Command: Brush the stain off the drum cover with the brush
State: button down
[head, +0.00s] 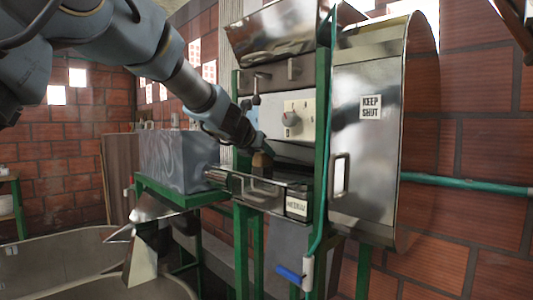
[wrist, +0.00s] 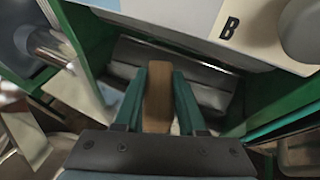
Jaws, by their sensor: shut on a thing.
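My gripper (head: 258,150) reaches into the opening of the green-framed machine, below its white control panel. It is shut on the brush, whose brown wooden block (wrist: 158,95) stands between the two green fingers in the wrist view. The brush (head: 263,161) also shows as a small brown piece in the head view. Its bristles are hidden. Slanted grey metal surfaces (wrist: 207,96) lie beyond the brush inside the opening. I cannot tell which of them is the drum cover, or whether the brush touches it. I cannot make out a stain.
The control panel (head: 291,118) with a knob hangs just above my gripper. A green post (head: 325,130) and a metal door (head: 366,150) marked "KEEP SHUT" stand to the right. A grey metal box (head: 178,160) is at the left. A metal tray (head: 267,193) lies below.

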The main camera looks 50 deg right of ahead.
jog(key=shift+w+f, duration=0.1)
jog(key=shift+w, duration=0.8)
jog(key=shift+w+a+r+p, duration=0.1)
jog(key=shift+a+r+p, duration=0.5)
jog(key=shift+a+r, duration=0.4)
jog(key=a+b, duration=0.4)
jog(key=a, duration=1.1)
jog(key=shift+w+r, duration=0.35)
jog(key=shift+w, duration=0.05)
jog(key=shift+d, duration=0.1)
